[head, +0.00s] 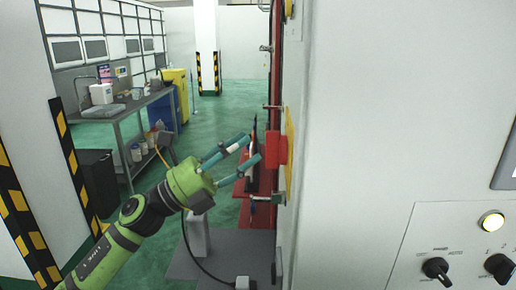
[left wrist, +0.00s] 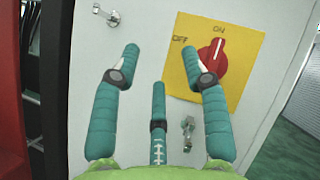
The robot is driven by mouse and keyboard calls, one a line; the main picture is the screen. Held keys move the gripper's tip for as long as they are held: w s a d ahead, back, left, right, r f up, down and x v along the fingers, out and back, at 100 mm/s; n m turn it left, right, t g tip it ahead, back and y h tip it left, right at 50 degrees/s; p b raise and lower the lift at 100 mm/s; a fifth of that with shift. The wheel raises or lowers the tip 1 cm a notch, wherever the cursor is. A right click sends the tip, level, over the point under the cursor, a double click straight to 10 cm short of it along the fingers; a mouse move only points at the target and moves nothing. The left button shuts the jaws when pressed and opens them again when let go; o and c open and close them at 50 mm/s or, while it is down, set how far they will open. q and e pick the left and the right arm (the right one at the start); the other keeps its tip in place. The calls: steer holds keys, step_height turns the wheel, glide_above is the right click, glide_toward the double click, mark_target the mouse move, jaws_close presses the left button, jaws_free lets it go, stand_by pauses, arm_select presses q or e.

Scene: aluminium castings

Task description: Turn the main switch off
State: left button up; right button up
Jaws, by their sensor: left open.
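The main switch is a red rotary knob on a yellow plate. In the left wrist view the red knob (left wrist: 212,64) points up at ON, with OFF marked to its left on the yellow plate (left wrist: 245,82). In the head view the red knob (head: 277,149) juts left from the cabinet side, and the yellow plate (head: 290,150) shows edge-on. My left gripper (head: 250,148) is open, its teal fingers pointing at the knob. In the left wrist view the left gripper (left wrist: 160,65) has its right fingertip overlapping the knob's left edge; contact cannot be told. My right gripper is not in view.
The grey cabinet (head: 390,100) fills the right side, with black selector knobs (head: 437,270) and a lit button (head: 491,222) on its front. A metal latch (left wrist: 188,133) sits below the plate. A workbench (head: 135,105) stands at the far left. The green aisle floor is open.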

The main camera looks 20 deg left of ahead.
mark_target(276, 150)
arm_select(q)
steer(key=s+a+r+m+g+y, duration=0.2)
steer(key=s+m+g, duration=0.3)
steer(key=m+g, duration=0.55)
steer(key=d+p, duration=0.1)
steer(key=d, duration=0.1)
steer(key=w+d+m+t+p, duration=0.1)
steer(key=d+p, duration=0.1)
steer(key=w+d+m+p, duration=0.1)
steer(key=d, duration=0.1)
steer(key=shift+d+r+t, duration=0.2)
steer(key=shift+d+t, duration=0.05)
jaws_close()
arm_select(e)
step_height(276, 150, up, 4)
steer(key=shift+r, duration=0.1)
